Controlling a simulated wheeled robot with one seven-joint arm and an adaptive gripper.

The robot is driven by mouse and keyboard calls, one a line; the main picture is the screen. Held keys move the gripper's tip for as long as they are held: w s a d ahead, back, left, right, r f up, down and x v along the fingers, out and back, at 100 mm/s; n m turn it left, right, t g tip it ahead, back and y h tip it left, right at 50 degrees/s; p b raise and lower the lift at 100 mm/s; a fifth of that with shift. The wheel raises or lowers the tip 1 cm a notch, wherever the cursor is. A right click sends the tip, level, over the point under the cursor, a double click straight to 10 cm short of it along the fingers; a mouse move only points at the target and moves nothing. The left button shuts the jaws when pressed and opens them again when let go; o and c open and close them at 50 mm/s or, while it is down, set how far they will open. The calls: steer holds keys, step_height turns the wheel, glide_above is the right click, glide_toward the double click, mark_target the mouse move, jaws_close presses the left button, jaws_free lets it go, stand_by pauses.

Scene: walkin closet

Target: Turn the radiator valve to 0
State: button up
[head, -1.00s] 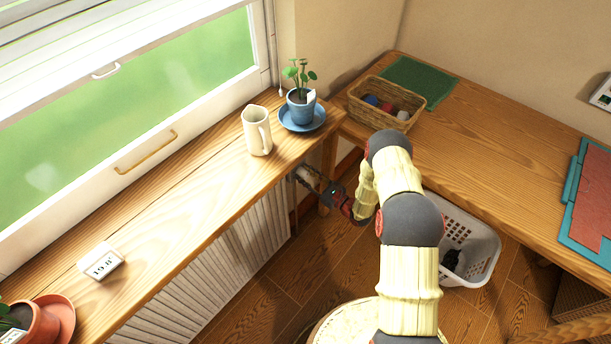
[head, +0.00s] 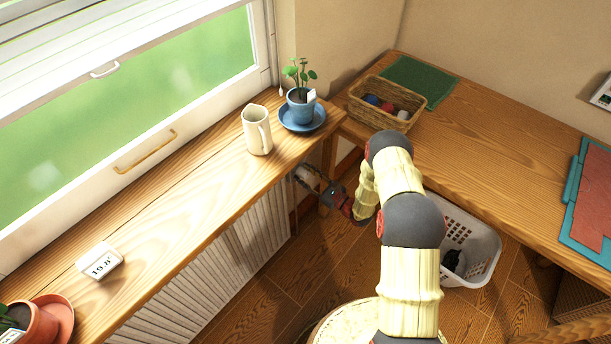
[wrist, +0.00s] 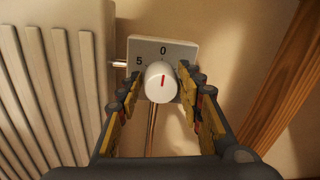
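The radiator valve knob (wrist: 160,84) is round and white, with a red mark that points up at the 0 in the wrist view. It sits on a pale square plate (wrist: 183,52) with a printed 0 above and a 5 at the left. My gripper (wrist: 158,84) is open, with one finger on each side of the knob and gaps beside it. In the head view, my gripper (head: 318,184) reaches below the sill's right end, where the valve is small and hard to make out.
The ribbed radiator (head: 225,268) runs under the wooden sill (head: 185,205). A white jug (head: 256,130) and a potted plant (head: 300,105) stand above the gripper. A wooden desk (head: 480,130) and a white basket (head: 485,240) are at the right.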

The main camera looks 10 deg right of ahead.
steer(key=shift+o, duration=1.2)
steer(key=shift+s, duration=0.1)
steer(key=v, duration=1.2)
steer(key=shift+f, duration=0.1)
